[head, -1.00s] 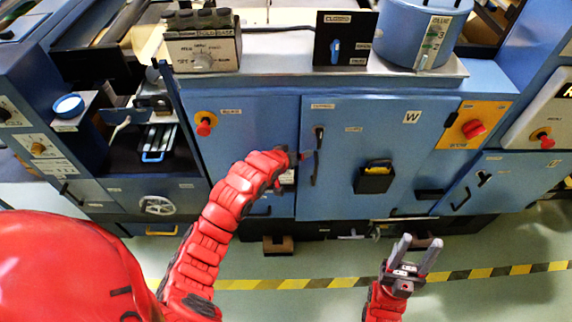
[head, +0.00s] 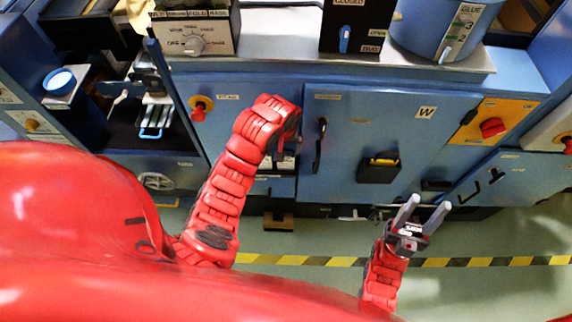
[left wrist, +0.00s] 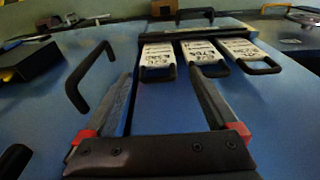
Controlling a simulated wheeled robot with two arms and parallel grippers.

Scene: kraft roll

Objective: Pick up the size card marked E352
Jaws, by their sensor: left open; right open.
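Three white size cards with black loop handles hang side by side from a dark rail in the left wrist view: a left card (left wrist: 158,56), a middle card (left wrist: 202,52) and a right card (left wrist: 243,49). Their print is too blurred for me to tell which is E352. My left gripper (left wrist: 162,74) is open and empty, its fingers pointing toward the left and middle cards, with no clear contact. In the head view my left arm hides its fingers; a white patch of cards (head: 287,163) shows below it. My right gripper (head: 426,211) is open and empty, low before the machine.
A black bar handle (left wrist: 90,77) stands out left of the cards. In the head view a door handle (head: 320,146) and a black bin (head: 379,168) are on the blue cabinet front. A red knob (head: 198,112) is left of my arm. Striped tape (head: 490,262) crosses the floor.

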